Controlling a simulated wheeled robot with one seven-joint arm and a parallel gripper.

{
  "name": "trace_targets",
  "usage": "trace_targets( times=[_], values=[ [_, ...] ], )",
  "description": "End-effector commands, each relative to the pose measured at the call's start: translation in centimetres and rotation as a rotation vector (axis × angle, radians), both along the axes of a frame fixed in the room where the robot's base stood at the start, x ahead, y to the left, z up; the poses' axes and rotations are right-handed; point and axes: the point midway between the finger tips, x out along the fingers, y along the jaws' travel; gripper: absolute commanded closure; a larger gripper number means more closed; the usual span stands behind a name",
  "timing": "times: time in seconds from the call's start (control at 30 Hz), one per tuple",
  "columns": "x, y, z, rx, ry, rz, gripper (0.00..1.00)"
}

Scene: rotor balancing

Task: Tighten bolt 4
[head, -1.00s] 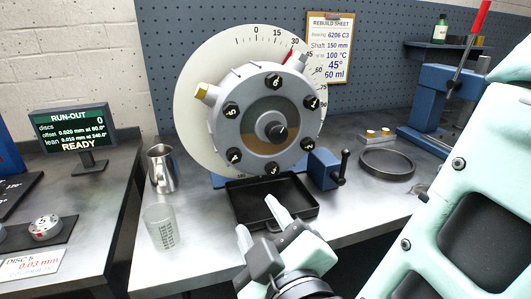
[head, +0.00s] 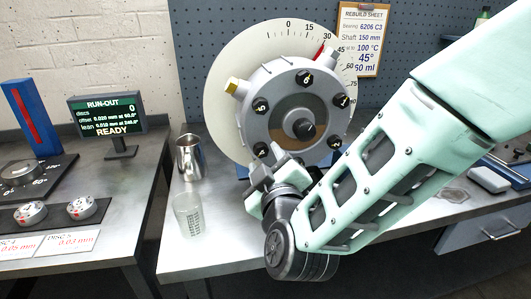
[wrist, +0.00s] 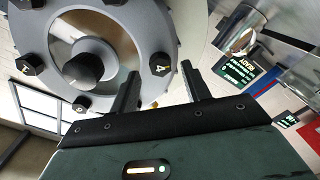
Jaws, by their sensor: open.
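The grey round rotor (head: 262,128) has black numbered bolts around its face and a central knob (head: 304,128). Bolt 4 (head: 260,149) is at the lower left of the face, with its black head showing. My gripper (head: 268,164) is open and empty, just below bolt 4 in the head view. It hides the rotor's lower edge and the bottom bolt. In the wrist view the scene is upside down; the open jaws (wrist: 160,80) are near the rotor with nothing between them. A bolt (wrist: 160,64) shows beyond them; its number is hard to read.
A steel cup (head: 189,158) and a clear measuring beaker (head: 188,214) stand left of my gripper. The run-out screen (head: 106,118) reads READY on the left table. My arm covers the right side of the bench.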

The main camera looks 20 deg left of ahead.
Motion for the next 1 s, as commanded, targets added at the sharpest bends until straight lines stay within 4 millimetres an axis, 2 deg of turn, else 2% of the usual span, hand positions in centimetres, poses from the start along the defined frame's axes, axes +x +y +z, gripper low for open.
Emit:
trace_targets(
  times=[0.2,0.5,0.53,0.6,0.7,1.0],
  values=[
    [1.6,1.0,0.0,0.001,0.001,0.0,0.53],
    [1.8,1.1,0.0,0.0,0.001,0.001,0.53],
    [1.8,1.1,0.0,0.0,0.001,0.001,0.55],
    [1.8,1.1,0.0,0.0,0.001,0.001,0.75],
    [1.8,1.1,0.0,0.0,0.001,0.001,0.98],
    [1.7,1.1,-0.1,0.02,0.013,0.0,0.97]
  ],
)
